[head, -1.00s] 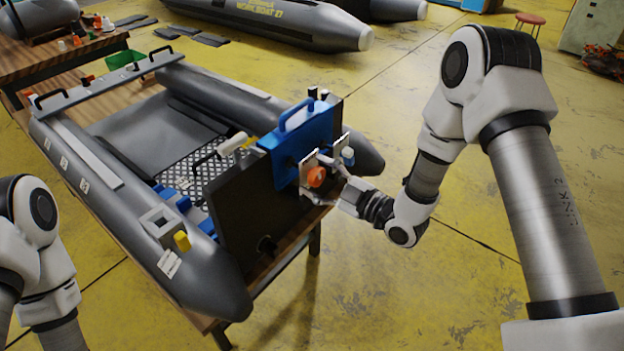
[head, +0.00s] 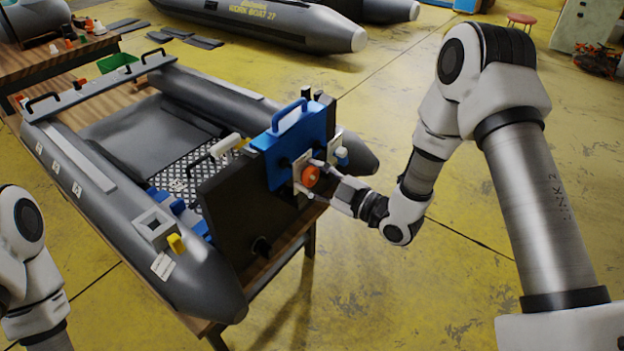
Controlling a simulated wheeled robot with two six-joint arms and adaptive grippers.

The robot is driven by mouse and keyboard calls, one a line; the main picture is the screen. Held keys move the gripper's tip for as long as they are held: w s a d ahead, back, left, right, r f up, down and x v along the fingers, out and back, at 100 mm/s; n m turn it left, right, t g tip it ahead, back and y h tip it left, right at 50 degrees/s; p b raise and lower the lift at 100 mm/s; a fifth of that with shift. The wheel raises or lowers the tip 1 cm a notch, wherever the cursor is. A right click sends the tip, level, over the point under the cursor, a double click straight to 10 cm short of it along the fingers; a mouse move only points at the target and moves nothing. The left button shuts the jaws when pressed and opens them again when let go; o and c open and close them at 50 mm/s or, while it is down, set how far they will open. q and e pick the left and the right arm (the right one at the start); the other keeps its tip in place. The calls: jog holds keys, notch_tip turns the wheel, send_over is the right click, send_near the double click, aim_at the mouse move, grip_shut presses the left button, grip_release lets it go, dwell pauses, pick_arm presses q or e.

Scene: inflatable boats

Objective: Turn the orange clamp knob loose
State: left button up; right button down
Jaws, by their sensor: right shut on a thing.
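The orange clamp knob (head: 310,176) sits on a pale bracket at the right part of the boat's dark transom (head: 235,205). A blue clamp body with a handle (head: 292,135) stands over the transom just left of and above the knob. My right gripper (head: 312,177) reaches in from the right with its fingers above and below the knob, shut on it. The far side of the knob is hidden. My left arm shows at the lower left edge; its gripper is out of view.
The grey inflatable boat (head: 190,275) rests on a wooden table (head: 262,272). A white-and-blue fitting (head: 341,155) sits close to the right of the knob. Another bench (head: 60,60) with small items stands at the upper left.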

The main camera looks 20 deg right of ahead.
jog(key=n, duration=0.3)
jog(key=shift+f+b, duration=0.1)
jog(key=shift+b, duration=0.3)
jog(key=shift+n, duration=0.4)
pick_arm(q)
jog(key=shift+f, duration=0.8)
pick_arm(e)
jog(key=shift+f+n+b, duration=0.1)
jog(key=shift+n+b, duration=0.6)
jog(key=shift+n, duration=0.5)
jog(key=n+b, duration=0.2)
jog(key=n, duration=0.1)
jog(key=shift+n, duration=0.8)
pick_arm(q)
notch_tip(320, 180, down, 3)
jog(key=shift+f, duration=0.2)
pick_arm(e)
jog(key=shift+r, duration=0.2)
pick_arm(q)
jog(key=shift+f, duration=0.1)
